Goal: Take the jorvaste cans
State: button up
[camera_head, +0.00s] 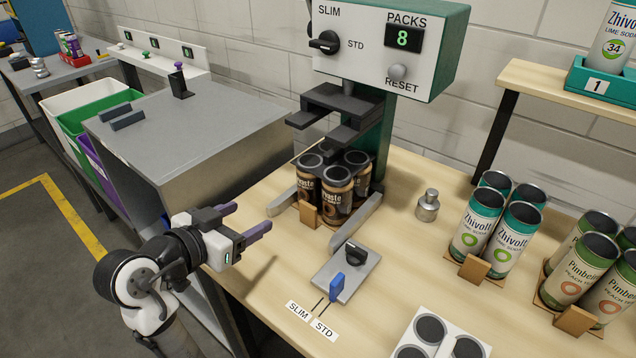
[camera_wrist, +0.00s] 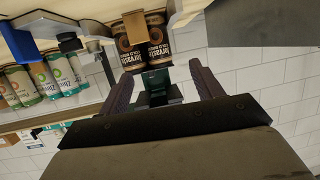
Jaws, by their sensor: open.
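The jorvaste cans (camera_head: 337,192) are brown with dark tops and stand together as a pack under the green packing machine. A tan cardboard tab (camera_head: 308,214) sticks up at the front of the pack. Grey guide rails (camera_head: 355,222) flank the pack. My gripper (camera_head: 249,220) is open and empty, to the left of the cans and apart from them, out by the table's front edge. In the wrist view the cans (camera_wrist: 143,43) show upside down beyond the two purple fingers (camera_wrist: 162,88), with the tan tab (camera_wrist: 135,27) facing me.
The machine (camera_head: 390,50) reads 8 packs and overhangs the cans. A grey plate with a black knob and blue lever (camera_head: 338,284) is in front of them. A metal weight (camera_head: 428,206), Zhivolt cans (camera_head: 478,222) and Pimbelt cans (camera_head: 572,270) stand to the right. A grey cabinet (camera_head: 185,130) is at left.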

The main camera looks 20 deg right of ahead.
jog(key=s+d+f+m+g, duration=0.1)
jog(key=d+f+g, duration=0.1)
jog(key=p, duration=0.1)
send_near(306, 208)
jog(key=shift+w+d+f, duration=0.8)
jog(key=shift+d+f, duration=0.3)
jog(key=x, duration=0.1)
jog(key=p+x, duration=0.1)
jog(key=x, duration=0.1)
jog(key=p+x, duration=0.1)
jog(key=x, duration=0.1)
jog(key=shift+d+r, duration=0.3)
jog(key=shift+d, duration=0.05)
jog(key=shift+w+d+f, duration=0.15)
jog(key=shift+f, duration=0.05)
jog(key=shift+c, duration=0.3)
jog(key=c, duration=1)
jog(key=shift+r+p, duration=0.1)
jog(key=shift+p, duration=0.2)
